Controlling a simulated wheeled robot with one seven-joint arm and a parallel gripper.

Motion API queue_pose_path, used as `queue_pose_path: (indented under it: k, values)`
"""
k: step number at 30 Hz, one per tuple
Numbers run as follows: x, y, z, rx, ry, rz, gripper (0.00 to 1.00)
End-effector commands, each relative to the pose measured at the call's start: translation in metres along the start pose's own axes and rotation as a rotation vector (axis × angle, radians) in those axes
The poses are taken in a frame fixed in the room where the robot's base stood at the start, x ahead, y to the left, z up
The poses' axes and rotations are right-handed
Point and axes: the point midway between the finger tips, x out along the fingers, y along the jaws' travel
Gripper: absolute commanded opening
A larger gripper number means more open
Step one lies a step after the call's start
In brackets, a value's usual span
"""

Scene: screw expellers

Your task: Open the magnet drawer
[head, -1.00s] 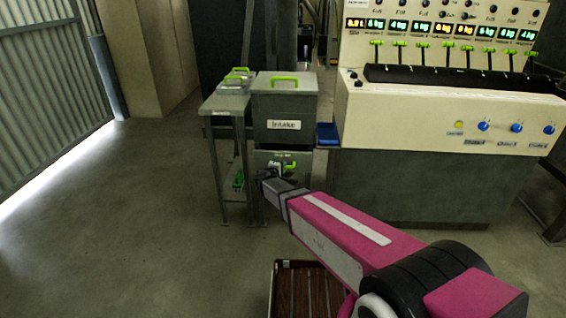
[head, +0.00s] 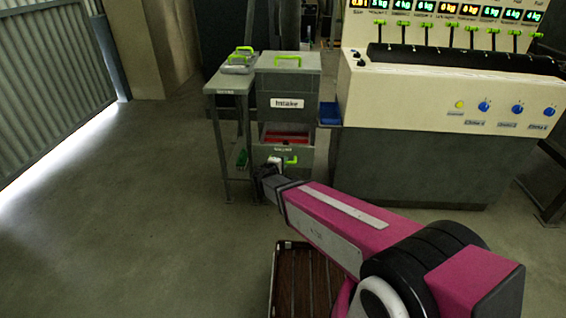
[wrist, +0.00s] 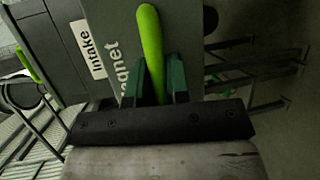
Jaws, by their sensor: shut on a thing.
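The magnet drawer (head: 266,152) is the lower grey drawer of the intake cabinet, below the box labelled "Intake" (head: 286,104). It is pulled out some way, and a red interior (head: 287,137) shows above its front. Its green handle (head: 291,160) is partly hidden by my gripper in the head view. In the wrist view the green handle (wrist: 149,40) stands between the two dark green fingers of my gripper (wrist: 165,75), which is shut on it. The drawer front with the "Magnet" label (wrist: 108,25) lies behind.
A small grey side table (head: 232,87) stands left of the cabinet, with a green-handled container (head: 239,62) on it. A blue tray (head: 330,112) and the large control console (head: 420,160) are to the right. The floor at left is clear.

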Motion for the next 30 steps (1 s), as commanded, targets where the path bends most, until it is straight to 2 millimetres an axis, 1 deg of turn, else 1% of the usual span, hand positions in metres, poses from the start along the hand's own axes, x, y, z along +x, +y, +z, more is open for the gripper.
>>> queue_pose_path:
  k: [5, 6, 8, 16, 20, 23, 30]
  values:
    - [0.0, 0.0, -0.001, 0.001, 0.001, -0.001, 0.0]
    - [0.0, 0.0, -0.001, 0.001, 0.001, -0.001, 0.23]
    - [0.0, 0.0, -0.001, 0.0, 0.001, -0.001, 0.42]
    - [0.0, 0.0, 0.0, 0.0, 0.0, 0.0, 0.42]
    - [-0.007, 0.0, 0.0, 0.0, 0.002, 0.0, 0.42]
    - [-0.02, 0.001, 0.001, 0.0, 0.001, 0.0, 0.42]
    - [-0.066, 0.0, 0.001, 0.0, 0.003, -0.001, 0.42]
